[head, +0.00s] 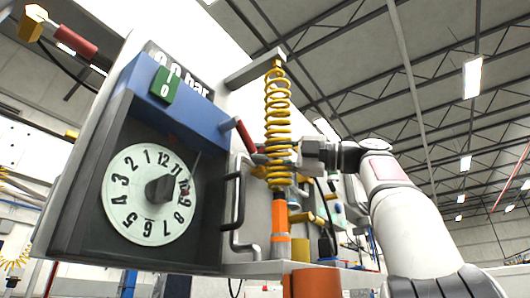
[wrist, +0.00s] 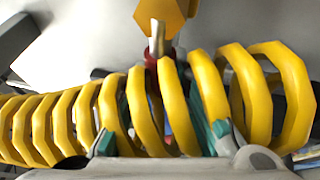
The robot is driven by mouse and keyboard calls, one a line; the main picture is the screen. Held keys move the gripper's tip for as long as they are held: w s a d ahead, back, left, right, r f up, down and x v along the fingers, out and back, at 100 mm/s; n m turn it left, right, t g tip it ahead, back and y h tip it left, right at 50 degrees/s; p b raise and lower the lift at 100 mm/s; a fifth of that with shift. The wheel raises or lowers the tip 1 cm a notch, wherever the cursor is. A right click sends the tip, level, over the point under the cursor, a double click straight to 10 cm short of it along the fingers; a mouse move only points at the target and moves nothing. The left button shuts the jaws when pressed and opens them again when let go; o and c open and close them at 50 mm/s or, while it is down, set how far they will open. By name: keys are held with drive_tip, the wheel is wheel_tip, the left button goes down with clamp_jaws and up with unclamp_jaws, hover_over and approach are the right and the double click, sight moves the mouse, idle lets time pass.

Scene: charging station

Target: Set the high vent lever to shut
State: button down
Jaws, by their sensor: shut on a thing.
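A red-handled lever (head: 245,137) slants up to the left, just left of the yellow coil (head: 278,100). In the wrist view the lever's red part (wrist: 151,62) and metal stem (wrist: 157,38) show behind the coil (wrist: 140,110), below a yellow hex body (wrist: 165,15). My gripper (head: 262,158) reaches in from the right through the coil, its tips by the handle's lower end. In the wrist view its teal fingers (wrist: 165,110) have coil loops between them; the loops hide most of the handle. Another red handle (head: 75,42) on a yellow body is at the upper left; no label tells which is the high vent.
A panel with a numbered white dial (head: 150,195) and a blue top band (head: 175,100) stands at left. A dark bar handle (head: 240,200) and an orange cylinder (head: 280,220) are close below my gripper. Open room lies at right.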

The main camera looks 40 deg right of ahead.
drive_tip(key=shift+f, duration=0.1)
drive_tip(key=c, duration=1.5)
unclamp_jaws()
drive_tip(key=v, duration=1.2)
